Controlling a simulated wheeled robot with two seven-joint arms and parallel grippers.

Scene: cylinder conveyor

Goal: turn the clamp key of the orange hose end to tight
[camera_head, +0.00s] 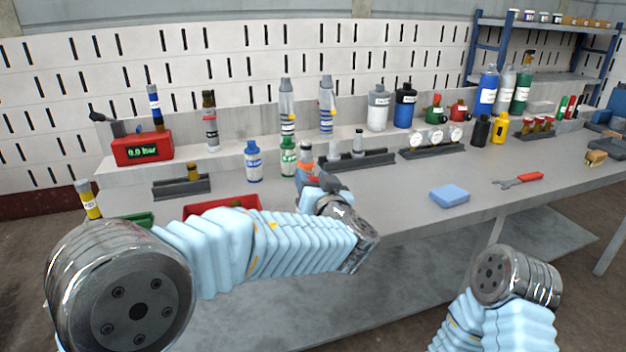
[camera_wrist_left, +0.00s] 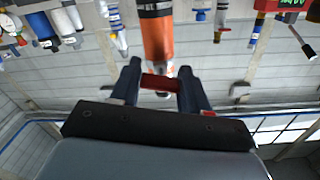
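The orange hose end (camera_wrist_left: 158,38) shows at the top centre of the left wrist view, with a dark band on it. Its red clamp key (camera_wrist_left: 161,82) lies crosswise near the hose end's tip. My left gripper (camera_wrist_left: 160,80) has one finger at each end of the key, and the key fills the gap between them. The arm and gripper hide most of that spot. My right gripper is out of view; only part of my right arm shows.
Blue-capped (camera_head: 253,163) and green-capped (camera_head: 288,158) bottles stand close behind and left of the gripper. A dark rack (camera_head: 365,160) lies behind it. A red tray (camera_head: 222,203) is left. The bench is clear around the blue sponge (camera_head: 449,196).

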